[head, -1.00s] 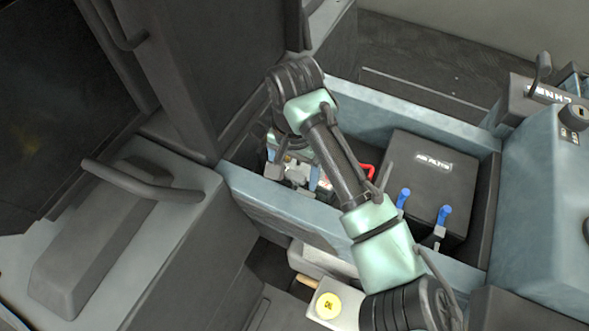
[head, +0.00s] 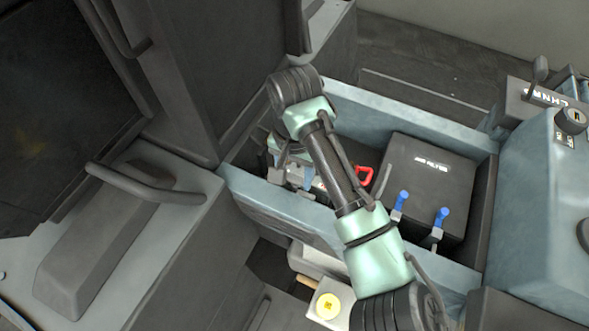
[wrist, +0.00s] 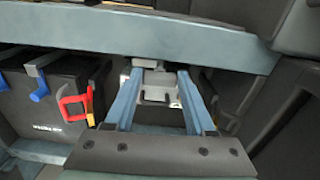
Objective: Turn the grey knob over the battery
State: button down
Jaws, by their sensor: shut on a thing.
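The knob's turn angle is hard to read. In the head view the gripper (head: 290,172) is small and partly covered by my own arm.
A red handle (head: 364,176) stands between gripper and box, and it also shows in the wrist view (wrist: 72,106). Two blue levers (head: 401,198) are at the box's front. The trough wall (head: 270,212) runs close by. A yellow round button (head: 327,306) is below.

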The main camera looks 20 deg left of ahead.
aim_at(298, 178)
jog(key=shift+s+r+n+p, duration=0.1)
jog(key=shift+r+n+p, duration=0.25)
jog(key=shift+n+p, duration=1.5)
jog(key=n+p, duration=0.1)
jog(key=p, duration=0.2)
jog(key=shift+d+f+p, duration=0.1)
jog(key=shift+f+p, duration=0.1)
jog(key=shift+p, duration=0.15)
jog(key=n+p, duration=0.1)
jog(key=n, duration=0.1)
jog(key=shift+d+n, duration=0.1)
jog(key=shift+n, duration=0.25)
jog(key=n, duration=0.1)
jog(key=n+p, duration=0.1)
jog(key=n, duration=0.1)
jog(key=n+p, duration=0.1)
jog(key=n, duration=0.1)
jog(key=shift+w, duration=0.25)
jog(key=shift+w+f+n+p, duration=0.15)
jog(key=shift+n+p, duration=0.3)
jog(key=shift+n, duration=2.05)
jog(key=shift+c, duration=1.2)
grip_release()
notch_tip(298, 178, up, 13)
jog(key=shift+b, duration=0.3)
